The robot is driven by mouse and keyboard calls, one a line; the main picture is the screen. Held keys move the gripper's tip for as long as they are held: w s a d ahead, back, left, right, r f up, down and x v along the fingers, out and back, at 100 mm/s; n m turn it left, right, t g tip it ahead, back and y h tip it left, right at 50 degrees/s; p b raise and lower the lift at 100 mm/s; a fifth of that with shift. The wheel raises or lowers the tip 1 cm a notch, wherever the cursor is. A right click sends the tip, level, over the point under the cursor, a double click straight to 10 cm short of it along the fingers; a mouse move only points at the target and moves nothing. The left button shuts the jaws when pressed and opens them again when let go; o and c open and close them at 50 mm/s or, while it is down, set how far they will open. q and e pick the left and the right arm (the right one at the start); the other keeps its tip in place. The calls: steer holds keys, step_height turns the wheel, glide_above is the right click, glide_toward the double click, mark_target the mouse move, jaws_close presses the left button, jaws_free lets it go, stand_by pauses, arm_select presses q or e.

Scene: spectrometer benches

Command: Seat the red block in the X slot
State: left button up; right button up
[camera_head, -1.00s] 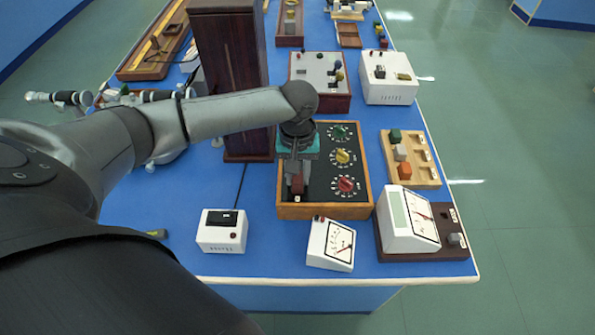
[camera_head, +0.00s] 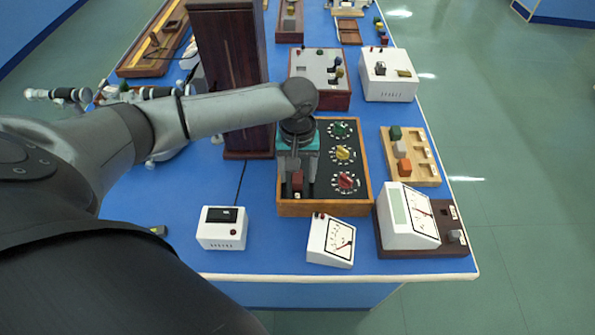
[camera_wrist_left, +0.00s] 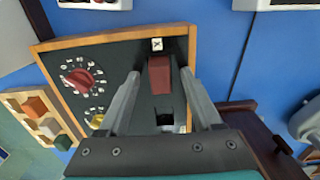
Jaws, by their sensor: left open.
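The red block (camera_head: 297,181) is upright at the near left of the wooden-framed black dial panel (camera_head: 326,196). In the left wrist view the red block (camera_wrist_left: 159,76) stands at the slot beside the X label (camera_wrist_left: 157,44). It looks seated there, but its base is hidden. My left gripper (camera_head: 298,188) is open, pointing down over the panel. Its fingers stand apart on either side of the block, with gaps visible in the left wrist view (camera_wrist_left: 160,74). A dark empty slot (camera_wrist_left: 165,117) shows behind the block. My right gripper is not in view.
A wooden rack (camera_head: 420,172) with green, white and orange blocks is right of the panel. A small white meter (camera_head: 331,242), a white switch box (camera_head: 222,229) and a larger meter (camera_head: 407,214) stand close by. A tall dark cabinet (camera_head: 229,70) is behind my arm.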

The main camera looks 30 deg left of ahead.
arm_select(q)
step_height(320, 180, up, 15)
steer(key=p, duration=0.3)
stand_by(0.6)
